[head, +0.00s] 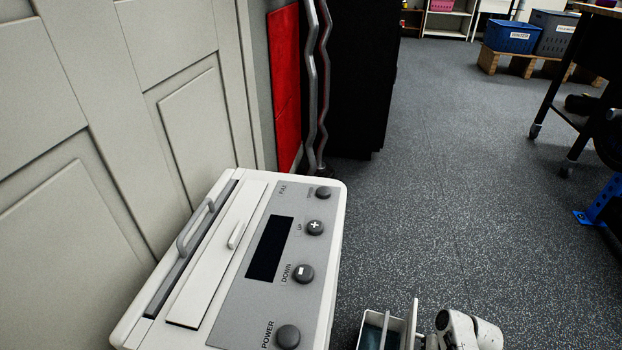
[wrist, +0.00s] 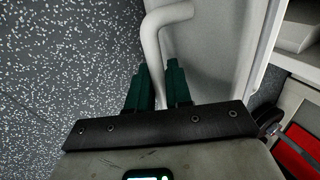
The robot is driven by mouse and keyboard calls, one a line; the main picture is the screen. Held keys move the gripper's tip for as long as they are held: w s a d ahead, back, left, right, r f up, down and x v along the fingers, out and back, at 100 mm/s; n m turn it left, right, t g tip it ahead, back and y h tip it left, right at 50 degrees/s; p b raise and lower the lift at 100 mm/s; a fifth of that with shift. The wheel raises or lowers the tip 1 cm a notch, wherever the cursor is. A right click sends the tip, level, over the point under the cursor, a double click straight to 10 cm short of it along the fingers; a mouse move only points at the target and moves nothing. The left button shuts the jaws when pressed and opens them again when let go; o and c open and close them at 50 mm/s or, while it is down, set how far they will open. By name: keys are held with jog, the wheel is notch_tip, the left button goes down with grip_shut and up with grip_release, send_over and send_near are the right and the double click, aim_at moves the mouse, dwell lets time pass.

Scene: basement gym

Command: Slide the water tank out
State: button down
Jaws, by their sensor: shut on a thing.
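The white dehumidifier (head: 335,215) stands against the panelled doors in the head view, with dark knobs, a display and a folded top handle. Its water tank (head: 373,318) shows at the bottom edge, out past the machine's right side. The tank is open on top, with a bluish interior and an upright front panel (head: 411,322). In the wrist view my gripper (wrist: 160,78) has its green fingers shut around the pale bent handle (wrist: 158,40) on the tank's front. The tank's lower part is out of the head view.
Speckled grey floor (head: 440,200) is open to the right of the machine. A dark cabinet (head: 363,80) and red panel (head: 285,85) stand behind it. A blue bin (head: 511,36) sits on a pallet far off. Black-and-blue gym equipment (head: 600,200) stands at right.

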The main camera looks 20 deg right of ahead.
jog(key=shift+d, duration=0.1)
jog(key=c, duration=1)
grip_release()
jog(key=shift+r, duration=0.1)
jog(key=shift+s+r+p, duration=0.15)
jog(key=shift+r+p, duration=0.4)
jog(key=shift+p, duration=0.15)
jog(key=p+v, duration=0.7)
jog(key=shift+d+r, duration=0.2)
jog(key=shift+r, duration=0.1)
jog(key=shift+s, duration=0.1)
